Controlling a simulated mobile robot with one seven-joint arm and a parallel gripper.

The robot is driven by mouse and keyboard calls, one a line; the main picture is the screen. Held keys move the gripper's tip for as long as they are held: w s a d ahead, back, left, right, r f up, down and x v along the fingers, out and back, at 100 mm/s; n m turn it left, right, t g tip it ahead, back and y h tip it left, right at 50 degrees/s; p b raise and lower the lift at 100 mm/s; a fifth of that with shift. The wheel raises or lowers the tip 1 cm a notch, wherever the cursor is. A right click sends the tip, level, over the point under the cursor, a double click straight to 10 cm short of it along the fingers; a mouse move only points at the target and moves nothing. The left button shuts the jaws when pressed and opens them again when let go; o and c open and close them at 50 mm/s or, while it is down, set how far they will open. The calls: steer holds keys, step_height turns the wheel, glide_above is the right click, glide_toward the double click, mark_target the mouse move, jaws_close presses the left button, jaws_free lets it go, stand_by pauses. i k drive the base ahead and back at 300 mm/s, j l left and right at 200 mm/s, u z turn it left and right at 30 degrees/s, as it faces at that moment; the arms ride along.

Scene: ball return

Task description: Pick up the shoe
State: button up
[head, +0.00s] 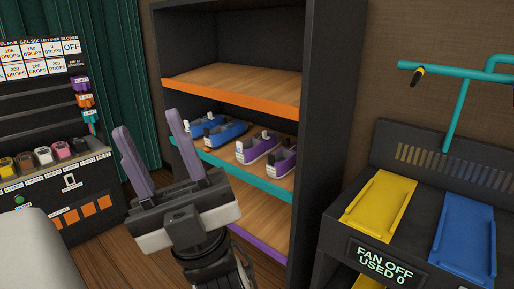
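Blue shoes (222,132) stand toward the left of the middle shelf, which has a teal front edge (270,188). Purple shoes (258,148) stand to their right on the same shelf. The picture does not show which shoe the task means. My gripper (150,129) is in front of the shelf unit, to the left of the shoes in the picture. Its two purple-grey fingers point up and stand apart, with nothing between them. The right finger overlaps the view near the leftmost blue shoe, and the gripper looks nearer to the camera than the shoes.
The dark shelf unit (328,110) has an empty upper shelf with an orange edge (230,94) and a purple-edged lower shelf. A black stand at right holds yellow (380,205) and blue (466,235) trays under a teal pipe (452,110). A labelled black machine (75,205) stands left.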

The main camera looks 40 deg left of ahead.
mark_target(248, 152)
steer(key=i+j+u, duration=0.3)
steer(key=i+j, duration=0.3)
steer(key=i+j+u, duration=0.35)
steer(key=i+j, duration=0.2)
steer(key=i, duration=0.05)
